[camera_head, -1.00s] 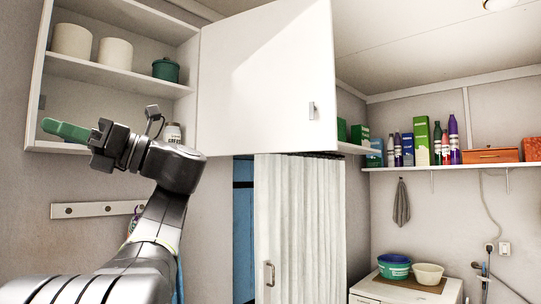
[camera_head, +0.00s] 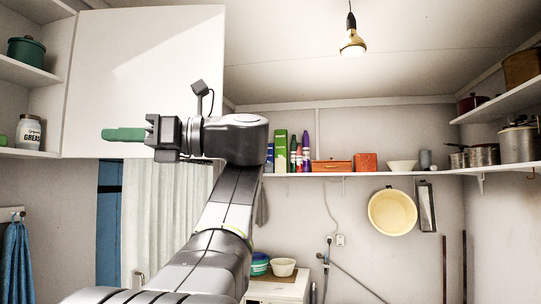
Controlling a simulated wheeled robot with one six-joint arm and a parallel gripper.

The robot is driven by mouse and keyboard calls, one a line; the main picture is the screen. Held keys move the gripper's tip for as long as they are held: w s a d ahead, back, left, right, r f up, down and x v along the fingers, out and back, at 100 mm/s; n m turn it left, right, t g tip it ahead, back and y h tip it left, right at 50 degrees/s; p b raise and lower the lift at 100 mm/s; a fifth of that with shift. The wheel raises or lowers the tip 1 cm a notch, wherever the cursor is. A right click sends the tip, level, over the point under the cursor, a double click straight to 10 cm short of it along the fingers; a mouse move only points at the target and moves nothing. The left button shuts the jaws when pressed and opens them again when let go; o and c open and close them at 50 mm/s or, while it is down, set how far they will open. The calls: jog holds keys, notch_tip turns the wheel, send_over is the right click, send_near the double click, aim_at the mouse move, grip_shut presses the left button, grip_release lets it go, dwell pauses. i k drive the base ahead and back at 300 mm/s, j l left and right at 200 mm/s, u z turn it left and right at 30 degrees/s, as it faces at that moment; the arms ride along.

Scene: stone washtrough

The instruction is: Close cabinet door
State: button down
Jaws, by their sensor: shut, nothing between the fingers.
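The white cabinet door (camera_head: 140,70) stands swung open at the upper left in the head view. The cabinet (camera_head: 48,105) beside it is open at the far left, with its shelves showing. My gripper (camera_head: 108,134) is shut and empty, its green fingers pointing left. It shows in front of the lower part of the door; I cannot tell whether it touches. The door's handle is not visible, and my arm covers the door's lower right part.
A green pot (camera_head: 26,50) and a grease jar (camera_head: 29,132) stand in the cabinet. A white curtain (camera_head: 160,205) hangs below the door. A wall shelf (camera_head: 350,174) with bottles and boxes runs along the back. A bulb (camera_head: 353,42) hangs from the ceiling.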

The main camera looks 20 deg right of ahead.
aim_at(127, 64)
jog(key=i+l+z, duration=0.2)
jog(key=z, duration=0.15)
jog(key=i+l+z, duration=0.1)
jog(key=i+z, duration=0.6)
jog(key=i, duration=1.55)
jog(key=i+u, duration=0.4)
jog(key=i+l+u, duration=0.15)
jog(key=u, duration=0.2)
jog(key=i+l+u, duration=0.2)
jog(key=u, duration=0.2)
jog(key=j+u, duration=0.1)
jog(key=u, duration=1.75)
jog(key=k+u, duration=0.1)
jog(key=u, duration=0.65)
jog(key=l, duration=0.25)
